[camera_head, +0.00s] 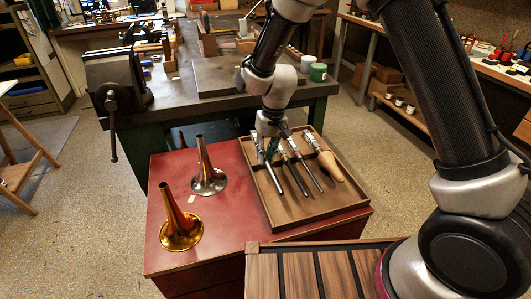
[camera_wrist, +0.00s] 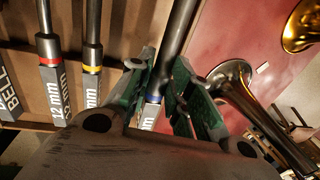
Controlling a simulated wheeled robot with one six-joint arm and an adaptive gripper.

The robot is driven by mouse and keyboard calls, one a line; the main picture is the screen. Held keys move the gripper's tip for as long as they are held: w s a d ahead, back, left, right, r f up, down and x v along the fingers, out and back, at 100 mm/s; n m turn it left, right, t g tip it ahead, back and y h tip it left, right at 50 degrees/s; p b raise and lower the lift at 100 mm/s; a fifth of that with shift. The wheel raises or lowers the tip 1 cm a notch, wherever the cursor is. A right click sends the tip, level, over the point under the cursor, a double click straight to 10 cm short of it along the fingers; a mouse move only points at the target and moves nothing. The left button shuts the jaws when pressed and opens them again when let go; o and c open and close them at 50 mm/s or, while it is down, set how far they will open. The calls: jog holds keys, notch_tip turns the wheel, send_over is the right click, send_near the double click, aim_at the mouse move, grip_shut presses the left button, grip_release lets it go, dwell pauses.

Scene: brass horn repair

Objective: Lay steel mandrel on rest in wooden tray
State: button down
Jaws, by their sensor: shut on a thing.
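My gripper (camera_head: 267,142) is over the left part of the wooden tray (camera_head: 300,213), pointing down. Its green-padded fingers (camera_wrist: 162,75) are closed around the handle end of a steel mandrel with a blue band (camera_wrist: 178,42). In the head view this mandrel's dark rod (camera_head: 273,178) slants toward the tray's front. Whether it touches the tray's rest is hidden by my gripper. Two more mandrels lie beside it: one with a yellow band (camera_wrist: 92,50) and one with a red band marked 12 mm (camera_wrist: 50,50).
A silver bell (camera_head: 208,178) and a brass bell (camera_head: 180,232) stand on the red cabinet top (camera_head: 235,222) left of the tray. A bench with a vise (camera_head: 116,82) is behind.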

jog(key=shift+f, duration=0.1)
jog(key=shift+f, duration=1.85)
jog(key=c, duration=1.2)
grip_release()
notch_tip(320, 180, up, 12)
jog(key=d, duration=0.1)
jog(key=shift+w+d, duration=0.25)
jog(key=shift+d, duration=0.15)
